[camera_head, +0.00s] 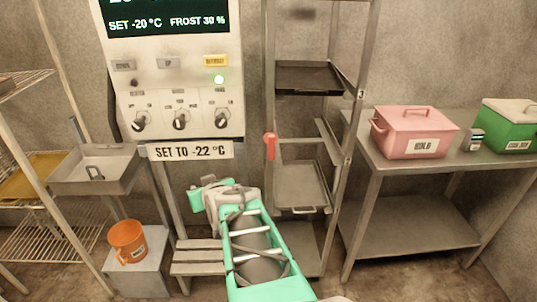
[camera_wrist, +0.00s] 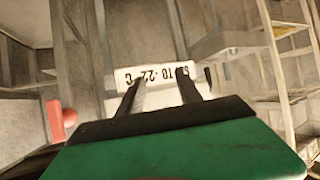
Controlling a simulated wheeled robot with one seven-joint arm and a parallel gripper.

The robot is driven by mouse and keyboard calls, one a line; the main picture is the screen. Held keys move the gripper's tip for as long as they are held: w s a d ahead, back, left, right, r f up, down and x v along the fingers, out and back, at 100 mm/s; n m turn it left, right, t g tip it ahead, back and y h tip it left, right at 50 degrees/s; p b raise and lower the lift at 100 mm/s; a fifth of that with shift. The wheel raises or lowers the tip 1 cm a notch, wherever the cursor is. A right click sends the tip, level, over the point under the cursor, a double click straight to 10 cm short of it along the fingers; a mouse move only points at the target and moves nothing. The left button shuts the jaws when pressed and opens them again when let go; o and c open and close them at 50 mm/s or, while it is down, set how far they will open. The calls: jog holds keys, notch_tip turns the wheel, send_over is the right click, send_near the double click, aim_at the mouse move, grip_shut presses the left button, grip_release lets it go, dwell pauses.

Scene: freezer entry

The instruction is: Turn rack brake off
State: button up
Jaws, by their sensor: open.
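The rack (camera_head: 334,110) is a tall metal frame with dark and grey trays, right of the control panel. A red lever (camera_head: 270,146) on its left front post hangs downward and looks like the brake handle. The lever also shows in the wrist view (camera_wrist: 61,122), at the left and beside the green gripper body. My gripper (camera_wrist: 158,80) is open and empty, its two dark fingers apart and pointing toward the "SET TO -22 °C" sign, which appears upside down there. In the head view my arm reaches up below the lever, and the fingertips cannot be made out.
The control panel (camera_head: 177,110) with knobs and a lit green lamp is above my arm. A metal tray (camera_head: 97,182), an orange bucket (camera_head: 127,241) and wire shelves are at left. A steel table (camera_head: 430,163) at right bears a pink box (camera_head: 412,128) and a green box (camera_head: 508,122).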

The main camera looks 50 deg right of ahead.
jog(key=s+d+m+t+h+b, duration=0.1)
jog(key=s+d+m+h, duration=0.2)
jog(key=d, duration=0.6)
jog(key=m+h+b, duration=0.1)
jog(key=m+h, duration=0.1)
jog(key=h, duration=0.4)
send_near(272, 147)
jog(key=x, duration=0.3)
jog(key=p+x, duration=0.1)
jog(key=x, duration=0.6)
jog(key=shift+w+d, duration=0.35)
grip_shut()
